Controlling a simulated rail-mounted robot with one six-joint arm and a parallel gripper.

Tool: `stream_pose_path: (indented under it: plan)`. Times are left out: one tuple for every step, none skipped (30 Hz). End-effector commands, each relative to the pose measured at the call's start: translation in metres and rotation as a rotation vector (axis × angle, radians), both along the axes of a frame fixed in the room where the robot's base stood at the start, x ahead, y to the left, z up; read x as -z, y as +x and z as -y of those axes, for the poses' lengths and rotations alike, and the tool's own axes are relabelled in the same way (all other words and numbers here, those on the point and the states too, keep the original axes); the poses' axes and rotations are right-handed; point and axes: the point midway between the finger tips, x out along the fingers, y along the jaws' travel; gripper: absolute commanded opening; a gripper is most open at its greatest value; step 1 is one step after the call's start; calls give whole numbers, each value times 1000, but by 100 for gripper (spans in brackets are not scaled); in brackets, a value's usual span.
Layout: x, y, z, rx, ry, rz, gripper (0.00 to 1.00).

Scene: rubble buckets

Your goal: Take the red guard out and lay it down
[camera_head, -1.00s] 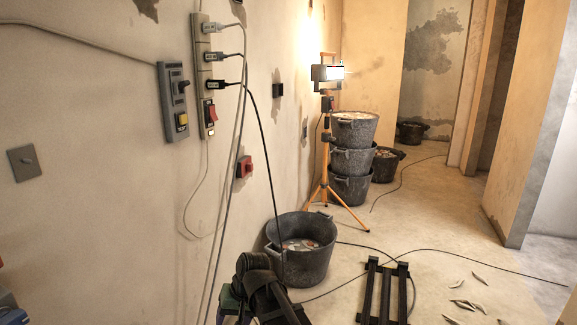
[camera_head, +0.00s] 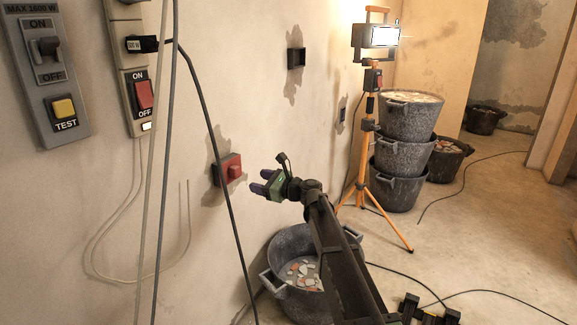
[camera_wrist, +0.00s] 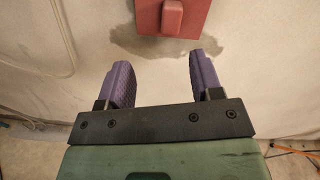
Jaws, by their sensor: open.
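The red guard (camera_head: 230,170) is a small red block with a raised knob or grip, seated on a dark plate on the left wall. It also shows at the top of the wrist view (camera_wrist: 172,18), with its grip between the lines of my fingers. My gripper (camera_head: 257,182) is just right of the guard in the head view, pointing at the wall. In the wrist view its purple fingers (camera_wrist: 160,72) are spread wide with nothing between them. The guard lies beyond the fingertips, apart from them. What lies behind the guard is hidden.
A power strip (camera_head: 133,62) and a switch box (camera_head: 47,75) are on the wall at left, with cables hanging down past the guard. A rubble bucket (camera_head: 290,258) stands below my arm. A lamp tripod (camera_head: 361,150) and stacked buckets (camera_head: 399,158) stand at right.

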Motion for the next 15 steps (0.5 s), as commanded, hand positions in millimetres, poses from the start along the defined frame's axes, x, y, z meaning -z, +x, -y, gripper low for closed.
stream_pose_path:
  plan:
    - [-5, 4, 1, 22, 65, -51, 60]
    - [-7, 6, 2, 36, 110, -90, 60]
    - [-9, 7, 4, 51, 146, -130, 60]
    - [-8, 8, 5, 57, 160, -151, 60]
    - [-8, 8, 5, 59, 171, -167, 60]
    - [-8, 8, 5, 60, 178, -179, 60]
    - [-8, 8, 5, 59, 180, -184, 60]
    - [-8, 8, 5, 59, 181, -184, 60]
    - [-8, 9, 4, 59, 180, -184, 60]
    - [-8, 10, 3, 58, 179, -183, 60]
    - [-8, 11, 1, 57, 179, -182, 60]
    - [-8, 14, -3, 57, 178, -183, 60]
    - [-8, 17, -7, 56, 177, -182, 60]
    - [-8, 20, -11, 56, 177, -182, 60]
    - [-8, 25, -17, 56, 177, -182, 60]
